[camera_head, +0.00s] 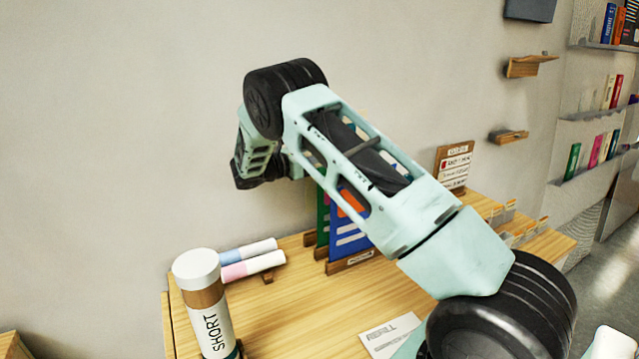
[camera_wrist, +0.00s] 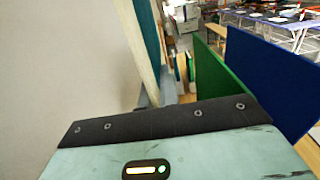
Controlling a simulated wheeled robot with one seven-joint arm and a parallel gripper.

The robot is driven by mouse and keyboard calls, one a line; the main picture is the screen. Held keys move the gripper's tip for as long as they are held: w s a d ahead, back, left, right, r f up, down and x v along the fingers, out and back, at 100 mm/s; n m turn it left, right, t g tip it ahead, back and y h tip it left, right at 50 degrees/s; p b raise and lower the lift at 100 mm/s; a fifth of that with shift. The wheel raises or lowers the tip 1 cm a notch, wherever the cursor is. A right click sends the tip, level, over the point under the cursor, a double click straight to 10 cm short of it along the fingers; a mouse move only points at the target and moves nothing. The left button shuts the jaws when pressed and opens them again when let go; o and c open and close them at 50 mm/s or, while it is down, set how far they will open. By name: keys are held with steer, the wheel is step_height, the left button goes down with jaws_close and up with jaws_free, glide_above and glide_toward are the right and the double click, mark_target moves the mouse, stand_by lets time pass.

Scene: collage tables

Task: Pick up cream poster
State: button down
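A narrow cream panel (camera_wrist: 143,50), which looks like the cream poster seen nearly edge-on, stands in the wrist view beside a teal panel (camera_wrist: 153,25). In the head view I cannot make out the cream poster; my arm covers that area. The dark edge and pale body of my gripper's hand fill the bottom of the wrist view. Small grey parts show just beyond it near the cream panel's lower end. I cannot tell whether these are my fingers or whether they touch it. My fingertips are hidden behind my arm in the head view.
A green poster (camera_head: 322,216) and blue poster (camera_head: 347,238) stand in a wooden holder (camera_head: 351,262) on the wooden table (camera_head: 310,320). The wall is close.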

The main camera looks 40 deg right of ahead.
step_height(320, 180, up, 16)
steer(key=b, duration=0.3)
steer(key=shift+d+r, duration=0.1)
steer(key=p, duration=0.1)
steer(key=d+g+p, duration=0.1)
steer(key=shift+s+d+f+p, duration=0.15)
steer(key=shift+s+f+p, duration=0.1)
steer(key=shift+f+p, duration=0.15)
step_height(320, 180, up, 22)
steer(key=a+t+p, duration=0.1)
steer(key=p, duration=1.1)
steer(key=shift+w+a, duration=0.25)
